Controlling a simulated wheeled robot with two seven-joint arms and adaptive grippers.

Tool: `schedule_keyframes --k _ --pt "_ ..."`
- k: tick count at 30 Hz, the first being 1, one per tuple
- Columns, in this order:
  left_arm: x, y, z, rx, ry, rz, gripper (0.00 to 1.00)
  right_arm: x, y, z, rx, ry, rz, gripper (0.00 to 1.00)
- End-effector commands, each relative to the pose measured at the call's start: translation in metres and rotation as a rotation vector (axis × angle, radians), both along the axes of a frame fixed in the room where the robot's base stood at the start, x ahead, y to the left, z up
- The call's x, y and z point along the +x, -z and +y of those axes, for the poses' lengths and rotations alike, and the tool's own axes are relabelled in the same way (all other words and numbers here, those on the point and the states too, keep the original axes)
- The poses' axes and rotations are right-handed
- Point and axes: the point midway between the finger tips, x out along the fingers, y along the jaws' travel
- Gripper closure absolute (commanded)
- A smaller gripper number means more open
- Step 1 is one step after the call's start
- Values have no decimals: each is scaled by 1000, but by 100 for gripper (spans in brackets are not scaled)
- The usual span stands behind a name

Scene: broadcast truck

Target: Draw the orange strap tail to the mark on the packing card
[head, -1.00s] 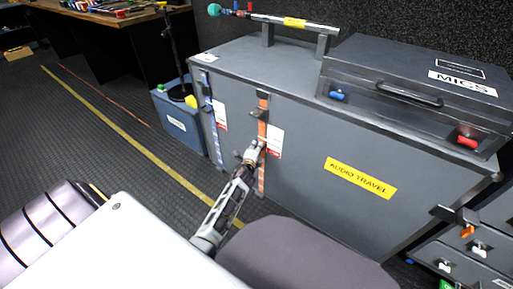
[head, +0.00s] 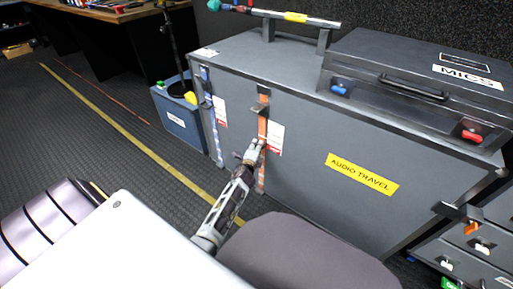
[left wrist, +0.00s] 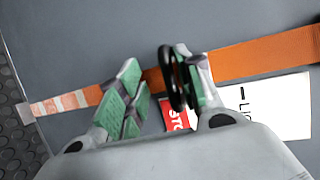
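The orange strap (head: 262,128) hangs down the front of the grey travel case (head: 310,150). In the left wrist view the strap (left wrist: 265,57) runs across the case to a tail with pale stripes (left wrist: 62,103). The white packing card (left wrist: 275,107), with a red patch (left wrist: 178,118), lies beside it; it also shows in the head view (head: 276,135). My left gripper (head: 257,146) is at the strap's lower part. In the left wrist view its green-padded fingers (left wrist: 158,88) are apart, with a black ring (left wrist: 171,78) by the right finger. My right gripper is out of view.
A blue strap (head: 213,125) with its own card hangs to the left. A black MICS case (head: 420,85) and a metal bar (head: 290,17) are on top of the travel case. A blue bin (head: 180,125) stands at left; a grey rounded seat (head: 300,255) is in front.

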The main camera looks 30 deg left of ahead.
Motion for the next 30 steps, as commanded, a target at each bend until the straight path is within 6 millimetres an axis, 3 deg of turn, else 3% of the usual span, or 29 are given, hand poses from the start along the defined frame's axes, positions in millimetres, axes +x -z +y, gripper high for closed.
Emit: schedule_keyframes --k 17,30 --pt "-1 -4 -1 3 2 -5 68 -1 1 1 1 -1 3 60" --pt "-30 -9 -11 2 3 -4 68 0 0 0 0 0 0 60"
